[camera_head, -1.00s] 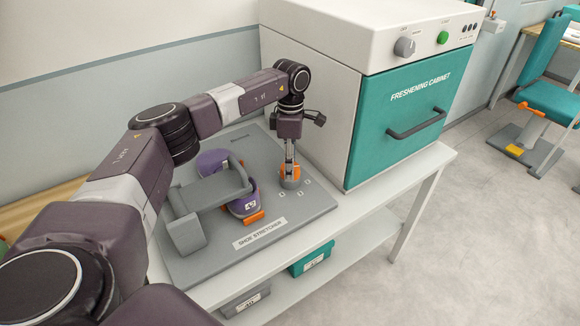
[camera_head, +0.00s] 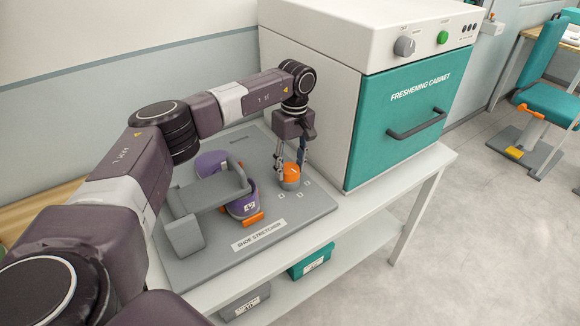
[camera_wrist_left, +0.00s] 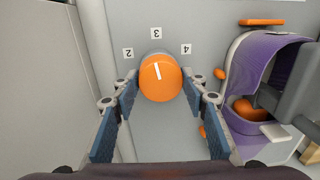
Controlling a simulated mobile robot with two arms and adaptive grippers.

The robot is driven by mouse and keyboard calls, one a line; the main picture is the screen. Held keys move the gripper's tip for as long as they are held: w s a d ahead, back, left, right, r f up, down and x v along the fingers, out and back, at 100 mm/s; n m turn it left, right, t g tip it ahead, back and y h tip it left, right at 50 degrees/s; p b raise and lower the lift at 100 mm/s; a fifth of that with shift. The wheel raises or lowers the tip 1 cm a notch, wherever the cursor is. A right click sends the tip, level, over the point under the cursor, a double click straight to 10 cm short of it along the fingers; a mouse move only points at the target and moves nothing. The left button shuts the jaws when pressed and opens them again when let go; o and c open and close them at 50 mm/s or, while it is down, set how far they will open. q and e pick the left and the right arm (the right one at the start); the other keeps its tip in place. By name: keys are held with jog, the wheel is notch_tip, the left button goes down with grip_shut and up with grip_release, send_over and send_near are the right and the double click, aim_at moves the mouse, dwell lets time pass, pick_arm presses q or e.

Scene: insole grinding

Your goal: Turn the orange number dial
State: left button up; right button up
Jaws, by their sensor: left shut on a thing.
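The orange number dial (camera_head: 290,176) stands on the right part of the grey shoe stretcher board. In the left wrist view, the dial (camera_wrist_left: 160,77) has a white line pointing up and slightly left, roughly at the label 3 (camera_wrist_left: 156,33). The label 2 (camera_wrist_left: 128,53) is to its left and the label 4 (camera_wrist_left: 186,48) to its right. My left gripper (camera_head: 290,170) points down over the dial. In the wrist view its blue-padded fingers (camera_wrist_left: 160,88) are shut on the dial, one on each side. My right gripper is in neither view.
A purple shoe (camera_head: 242,203) sits in the grey stretcher, left of the dial; it also shows in the wrist view (camera_wrist_left: 260,65). The white freshening cabinet (camera_head: 310,110) stands close on the right. Teal and grey bins (camera_head: 311,262) are under the table.

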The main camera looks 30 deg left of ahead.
aim_at(292, 167)
pick_arm(q)
jog(key=shift+w+r+m, duration=0.1)
jog(key=shift+m, duration=0.9)
jog(key=o, duration=1.2)
jog(key=shift+c, duration=0.2)
notch_tip(292, 167, up, 12)
jog(key=shift+w+d, duration=0.15)
jog(key=shift+w, duration=0.1)
